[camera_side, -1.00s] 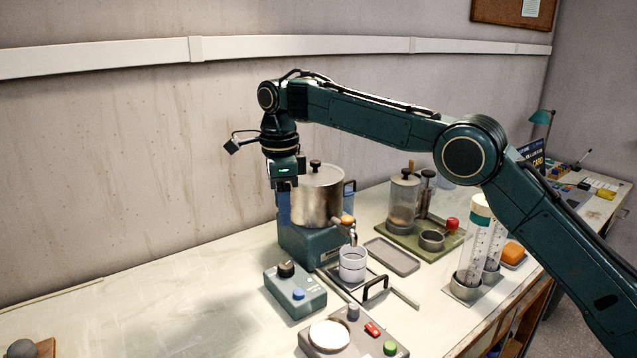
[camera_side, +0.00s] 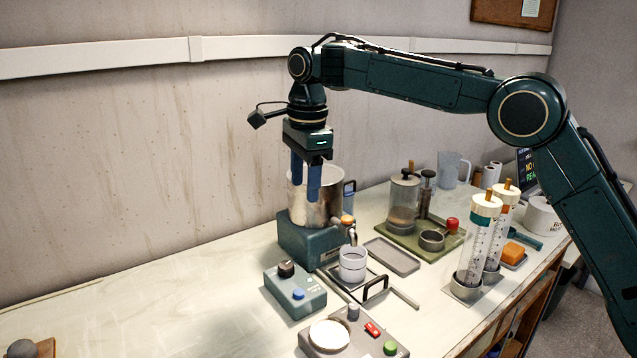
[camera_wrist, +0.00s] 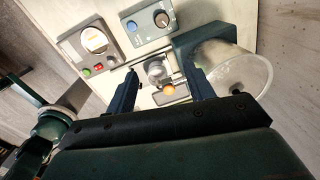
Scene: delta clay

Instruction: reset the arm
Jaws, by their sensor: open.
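My gripper (camera_side: 305,190) is open and empty, pointing down with its two blue fingers apart. In the side view its fingers overlap the steel pot (camera_side: 327,207) on the teal machine; whether they are above or in front of it is hard to tell. In the wrist view both fingers (camera_wrist: 163,80) reach out, and the pot (camera_wrist: 238,72) lies right of the right finger, its round top pale. No lid knob shows on the pot.
A white cup (camera_side: 352,264) stands under the machine's tap. A control box (camera_side: 296,290) and a scale-like unit (camera_side: 350,334) are in front. A green tray (camera_side: 443,241) with jars and capped tubes (camera_side: 478,245) stand to the right.

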